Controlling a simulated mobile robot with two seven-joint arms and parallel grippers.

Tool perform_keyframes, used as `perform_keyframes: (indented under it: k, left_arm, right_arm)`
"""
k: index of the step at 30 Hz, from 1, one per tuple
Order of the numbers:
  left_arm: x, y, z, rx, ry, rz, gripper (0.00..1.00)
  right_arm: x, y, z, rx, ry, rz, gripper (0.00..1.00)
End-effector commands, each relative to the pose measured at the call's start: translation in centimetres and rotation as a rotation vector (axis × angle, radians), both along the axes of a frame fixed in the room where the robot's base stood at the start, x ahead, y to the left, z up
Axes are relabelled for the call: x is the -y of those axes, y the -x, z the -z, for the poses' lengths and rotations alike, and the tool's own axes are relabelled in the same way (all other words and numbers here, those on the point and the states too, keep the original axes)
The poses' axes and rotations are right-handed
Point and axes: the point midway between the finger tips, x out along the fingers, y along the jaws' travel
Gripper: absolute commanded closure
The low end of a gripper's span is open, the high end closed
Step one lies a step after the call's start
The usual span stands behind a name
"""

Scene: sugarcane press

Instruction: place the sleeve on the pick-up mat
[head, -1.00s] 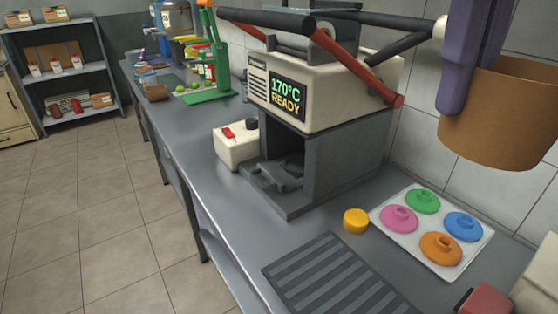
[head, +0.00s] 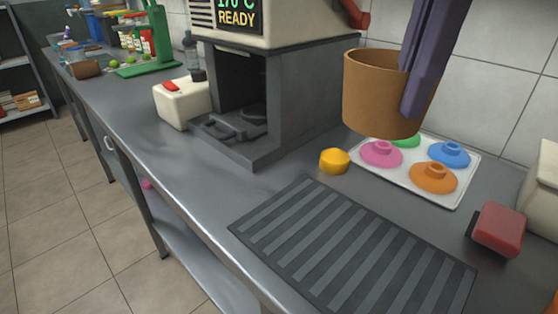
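The sleeve (head: 378,98) is a brown, open-topped, cup-shaped ring in the head view, right of centre. My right gripper (head: 418,92) has purple fingers coming down from the top right. It is shut on the right side of the sleeve's wall and holds it upright in the air. The sleeve hides part of the lid tray behind it. The pick-up mat (head: 335,243) is a dark mat with grey stripes, lying flat and bare on the counter at the lower centre, nearer than the sleeve. My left gripper is not in view.
A yellow round piece (head: 335,161) stands between the mat and the press (head: 300,95). A white tray (head: 459,192) with coloured lids lies behind the mat. A red block (head: 497,229) is at the right. The grey counter (head: 190,165) left of the mat is clear.

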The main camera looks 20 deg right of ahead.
Motion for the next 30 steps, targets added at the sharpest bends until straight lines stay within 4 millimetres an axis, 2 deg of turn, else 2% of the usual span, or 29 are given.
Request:
perform_keyframes:
  k: [5,12,18,26,30]
  left_arm:
    - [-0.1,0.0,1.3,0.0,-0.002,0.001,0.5]
    - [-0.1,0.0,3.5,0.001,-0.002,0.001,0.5]
    - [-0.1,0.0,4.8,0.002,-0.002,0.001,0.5]
    - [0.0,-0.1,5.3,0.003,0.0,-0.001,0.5]
    - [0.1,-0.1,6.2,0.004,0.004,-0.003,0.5]
  right_arm:
    - [0.2,0.1,2.9,-0.004,0.002,-0.044,1.0]
    - [0.2,0.2,10.0,-0.006,0.003,-0.045,1.0]
    - [0.2,0.2,14.7,-0.003,0.002,-0.044,1.0]
    - [0.2,0.1,16.9,-0.001,0.002,-0.044,1.0]
    - [0.2,0.2,19.1,-0.003,0.002,-0.045,1.0]
